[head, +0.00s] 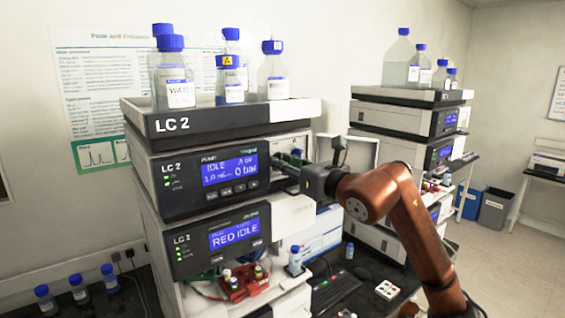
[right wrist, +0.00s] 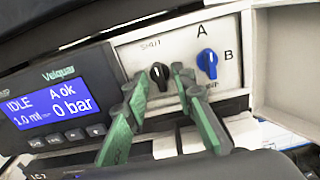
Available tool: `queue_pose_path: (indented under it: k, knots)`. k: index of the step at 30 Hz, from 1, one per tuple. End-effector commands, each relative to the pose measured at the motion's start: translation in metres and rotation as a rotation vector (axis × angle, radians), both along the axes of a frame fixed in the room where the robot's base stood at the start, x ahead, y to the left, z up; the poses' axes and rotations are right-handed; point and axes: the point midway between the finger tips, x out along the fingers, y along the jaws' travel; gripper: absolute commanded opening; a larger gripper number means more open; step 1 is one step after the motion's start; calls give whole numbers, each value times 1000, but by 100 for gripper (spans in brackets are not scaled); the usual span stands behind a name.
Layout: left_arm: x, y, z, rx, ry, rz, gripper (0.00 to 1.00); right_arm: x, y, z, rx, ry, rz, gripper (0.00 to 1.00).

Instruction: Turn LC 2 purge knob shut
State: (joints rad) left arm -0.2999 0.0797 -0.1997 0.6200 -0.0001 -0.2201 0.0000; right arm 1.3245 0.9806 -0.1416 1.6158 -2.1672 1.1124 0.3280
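The LC 2 stack's pump module (head: 215,180) shows "IDLE" and 0 bar on its screen. In the right wrist view, a black knob (right wrist: 159,74) sits on the pale panel right of that screen, below a label that seems to read "SHUT". Its exact angle is hard to read. A blue knob (right wrist: 207,63) with A and B marks is to its right. My right gripper (right wrist: 160,79) is open, its two green fingers on either side of the black knob in the picture. I cannot tell whether they touch it. In the head view, my right gripper (head: 288,172) hides the knobs.
Capped bottles (head: 176,85) stand in the LC 2 top tray (head: 215,118). Below the pump, a second module (head: 215,240) reads "RED IDLE". A red vial rack (head: 245,285) sits lower down. Another stack (head: 405,120) stands behind my right arm. Small blue-capped bottles (head: 79,290) are at bottom left.

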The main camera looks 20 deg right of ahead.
Motion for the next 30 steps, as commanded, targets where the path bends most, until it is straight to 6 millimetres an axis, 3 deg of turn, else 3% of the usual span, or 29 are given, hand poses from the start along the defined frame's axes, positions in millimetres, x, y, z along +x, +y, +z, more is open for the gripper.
queue_pose_path:
  k: [8,21,30]
  knots:
    - [-1,2,0,2,1,0,24,-8,-4,2,-1,-4,-1,24]
    - [0,0,0,0,0,0,24,-87,-33,1,-2,-3,-3,24]
    - [0,0,0,0,0,0,24,-113,-41,0,-1,0,0,24]
